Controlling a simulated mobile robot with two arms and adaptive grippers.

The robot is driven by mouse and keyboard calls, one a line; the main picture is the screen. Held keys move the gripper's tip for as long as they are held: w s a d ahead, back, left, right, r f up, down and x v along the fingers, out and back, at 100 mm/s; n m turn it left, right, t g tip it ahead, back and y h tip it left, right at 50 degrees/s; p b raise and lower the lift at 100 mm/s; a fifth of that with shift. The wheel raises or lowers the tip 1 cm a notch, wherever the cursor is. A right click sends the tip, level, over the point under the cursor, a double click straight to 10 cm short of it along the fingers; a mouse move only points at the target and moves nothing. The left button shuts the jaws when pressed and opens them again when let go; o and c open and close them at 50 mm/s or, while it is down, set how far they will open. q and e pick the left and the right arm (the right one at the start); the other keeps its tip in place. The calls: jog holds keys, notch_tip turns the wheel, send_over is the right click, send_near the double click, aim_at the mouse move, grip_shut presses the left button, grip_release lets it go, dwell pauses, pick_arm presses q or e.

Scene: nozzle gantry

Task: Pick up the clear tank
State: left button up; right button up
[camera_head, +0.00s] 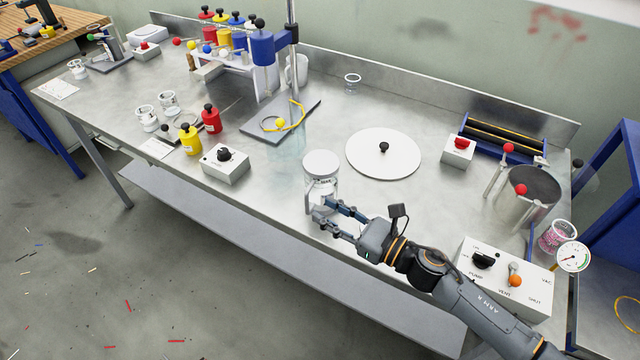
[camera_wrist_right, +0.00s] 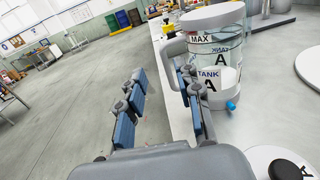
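The clear tank (camera_head: 321,184) stands upright on the metal bench near its front edge, with a white lid on top. In the right wrist view the clear tank (camera_wrist_right: 218,65) carries the labels "MAX" and "TANK A", a grey side handle (camera_wrist_right: 167,62) and a small blue spout low down. My right gripper (camera_head: 324,210) is at the tank's near side with its fingers spread. In the wrist view the right gripper (camera_wrist_right: 163,80) has one finger overlapping the handle and the other apart on the left. Contact cannot be told. My left gripper is not in view.
A white round plate (camera_head: 383,154) lies right of the tank. A white knob box (camera_head: 225,163) stands to its left, and a stand with a grey base (camera_head: 279,122) behind it. A pump control box (camera_head: 505,279) is near my right arm. Floor lies beyond the bench's front edge.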

aim_at(308, 200)
jog(key=p+x, duration=0.1)
jog(key=x, duration=0.2)
jog(key=p+x, duration=0.1)
jog(key=x, duration=0.2)
jog(key=shift+w+f, duration=0.2)
jog(key=shift+w, duration=0.25)
jog(key=shift+w+a, duration=0.1)
jog(key=shift+a, duration=0.05)
grip_shut()
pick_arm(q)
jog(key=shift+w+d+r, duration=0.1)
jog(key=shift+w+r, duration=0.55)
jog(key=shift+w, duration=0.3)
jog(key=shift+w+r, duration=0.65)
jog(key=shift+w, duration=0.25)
pick_arm(e)
jog(key=shift+f, duration=0.1)
